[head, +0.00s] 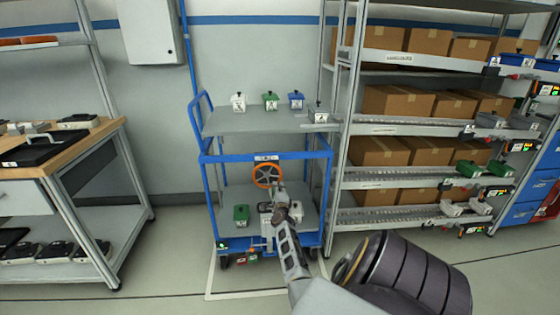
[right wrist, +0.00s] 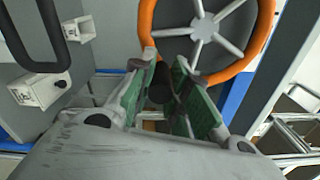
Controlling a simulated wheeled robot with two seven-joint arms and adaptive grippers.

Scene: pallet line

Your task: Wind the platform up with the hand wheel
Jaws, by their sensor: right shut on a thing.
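The orange hand wheel (head: 267,175) is on the front of a blue-framed trolley. In the right wrist view the wheel (right wrist: 262,48) fills the top, with pale grey spokes. My right gripper (head: 279,188) is at the wheel's lower rim. In the wrist view its fingers (right wrist: 166,62) are closed around a dark handle (right wrist: 159,78) by the rim, mostly hidden between the green pads. The grey platform (head: 255,123) is the trolley's upper deck and carries several small white, green, blue and grey bins. My left gripper is not in view.
A lower deck (head: 228,193) holds a green bin (head: 241,215) and a pale bin. A flow rack (head: 340,150) with cartons stands close on the right. A wooden-topped workbench (head: 95,140) stands on the left. Floor is clear between bench and trolley.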

